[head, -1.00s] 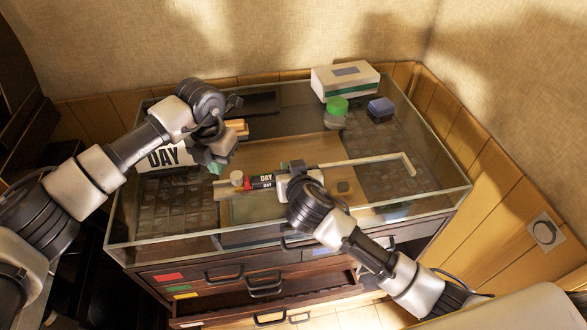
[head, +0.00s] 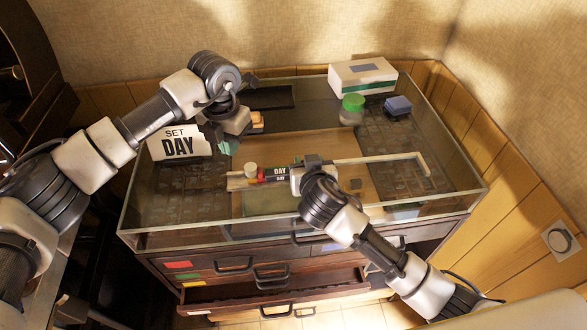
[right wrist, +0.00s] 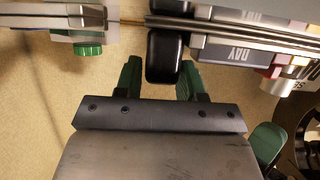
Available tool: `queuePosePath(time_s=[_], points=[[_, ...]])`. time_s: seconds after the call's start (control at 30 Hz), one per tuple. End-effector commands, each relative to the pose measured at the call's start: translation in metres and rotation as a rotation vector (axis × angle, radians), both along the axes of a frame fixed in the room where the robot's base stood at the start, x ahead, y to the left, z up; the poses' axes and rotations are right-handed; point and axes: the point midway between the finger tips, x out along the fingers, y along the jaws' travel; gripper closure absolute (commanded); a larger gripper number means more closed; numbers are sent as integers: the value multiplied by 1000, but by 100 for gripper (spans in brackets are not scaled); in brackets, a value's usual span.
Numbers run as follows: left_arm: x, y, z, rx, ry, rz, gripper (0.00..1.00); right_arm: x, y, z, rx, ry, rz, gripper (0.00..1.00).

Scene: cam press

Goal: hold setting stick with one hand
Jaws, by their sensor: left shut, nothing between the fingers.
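The setting stick (head: 383,161) is a long pale metal holder with a bent right end, and dark blocks lettered DAY (head: 281,173) sit at its left part. My right gripper (head: 312,168) is at its middle, and the arm hides part of it. My left gripper (head: 227,146) is shut and empty, beside a white card (head: 178,143) reading SET DAY, above the left part of the case.
The glass-sided cabinet top (head: 300,228) surrounds the work area. A white-green box (head: 362,77), a green-lidded jar (head: 352,108) and a blue block (head: 398,105) stand at the back right. A lower drawer (head: 270,293) is pulled out at the front.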

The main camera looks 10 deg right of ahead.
Motion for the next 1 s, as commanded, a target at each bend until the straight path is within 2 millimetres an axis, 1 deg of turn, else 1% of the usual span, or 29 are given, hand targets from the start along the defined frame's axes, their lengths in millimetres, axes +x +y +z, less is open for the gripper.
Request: queuePosePath(time_s=[0.03,0.1,0.13,0.37,0.47,0.57,0.67,0.8,1.0], points=[[0,0,0,0,0,0,100,0,0,0,0,0,0,53],[0,0,0,0,0,0,100,0,0,0,0,0,0,42],[0,0,0,0,0,0,100,0,0,0,0,0,1,38],[0,0,0,0,0,0,100,0,1,0,2,1,1,38],[0,0,0,0,0,0,100,-4,1,1,3,1,3,38],[0,0,0,0,0,0,100,-16,2,6,5,1,3,38],[0,0,0,0,0,0,100,-34,2,13,6,1,3,38],[0,0,0,0,0,0,100,-63,3,24,5,2,2,38],[0,0,0,0,0,0,100,-95,3,38,3,2,0,38]])
